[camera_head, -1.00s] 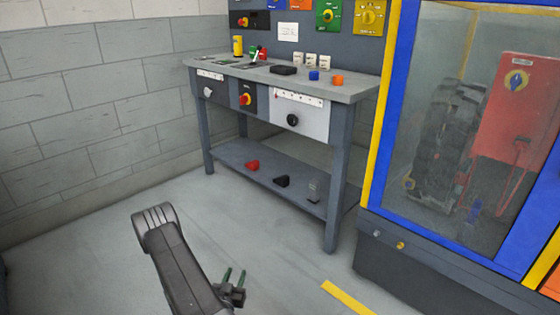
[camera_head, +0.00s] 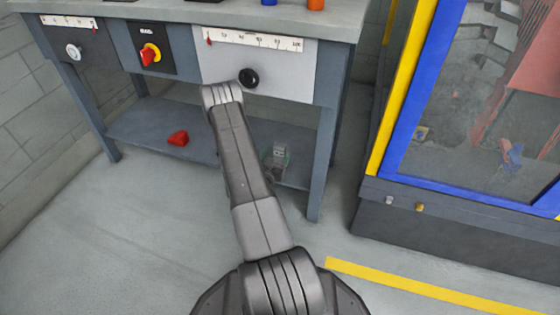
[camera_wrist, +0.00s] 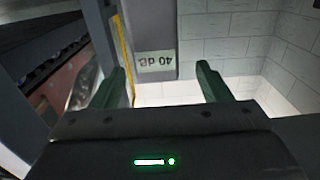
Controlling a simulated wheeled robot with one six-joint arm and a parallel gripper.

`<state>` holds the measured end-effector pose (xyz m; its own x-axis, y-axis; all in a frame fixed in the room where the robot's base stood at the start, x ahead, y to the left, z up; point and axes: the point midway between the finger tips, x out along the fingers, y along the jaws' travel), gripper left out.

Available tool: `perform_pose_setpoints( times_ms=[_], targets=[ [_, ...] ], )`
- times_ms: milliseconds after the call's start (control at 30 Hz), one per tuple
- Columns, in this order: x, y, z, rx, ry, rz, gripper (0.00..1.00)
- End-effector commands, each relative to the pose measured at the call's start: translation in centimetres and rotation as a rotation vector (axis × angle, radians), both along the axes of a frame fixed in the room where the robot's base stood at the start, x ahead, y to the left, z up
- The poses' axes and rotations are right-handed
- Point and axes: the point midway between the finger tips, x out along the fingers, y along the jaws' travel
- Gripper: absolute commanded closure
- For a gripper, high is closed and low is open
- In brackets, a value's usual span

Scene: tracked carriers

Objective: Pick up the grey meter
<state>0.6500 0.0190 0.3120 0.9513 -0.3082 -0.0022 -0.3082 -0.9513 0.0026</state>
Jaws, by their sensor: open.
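The grey meter (camera_head: 279,151) stands on the bench's lower shelf, right of my arm in the head view and partly covered. In the wrist view a grey body, which looks like the meter (camera_wrist: 157,40), shows a pale label reading "40 dB" upside down. It lies between the two green fingers of my gripper (camera_wrist: 160,72) in the picture, with a gap on each side. My gripper is open and holds nothing. In the head view my forearm hides most of the gripper. I cannot tell how far the fingertips reach around the meter.
The bench (camera_head: 330,125) has its drawers and top above the shelf. A red object (camera_head: 178,138) lies on the shelf to the left. A blue-and-yellow framed machine (camera_head: 375,190) stands close on the right. A yellow line (camera_head: 400,280) crosses the floor; the floor at left is clear.

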Motion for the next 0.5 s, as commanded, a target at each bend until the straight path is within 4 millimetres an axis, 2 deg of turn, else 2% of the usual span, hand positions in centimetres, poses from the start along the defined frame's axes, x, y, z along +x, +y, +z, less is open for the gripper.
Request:
perform_pose_setpoints(
  times_ms=[100, 200, 500],
  targets=[
    [1.7, -1.2, -0.1, 0.002, -0.004, -0.004, 0.29],
    [2.9, -1.4, 0.0, 0.002, -0.003, -0.003, 0.29],
    [3.6, -1.6, 0.2, 0.001, -0.001, -0.001, 0.29]
  ],
)
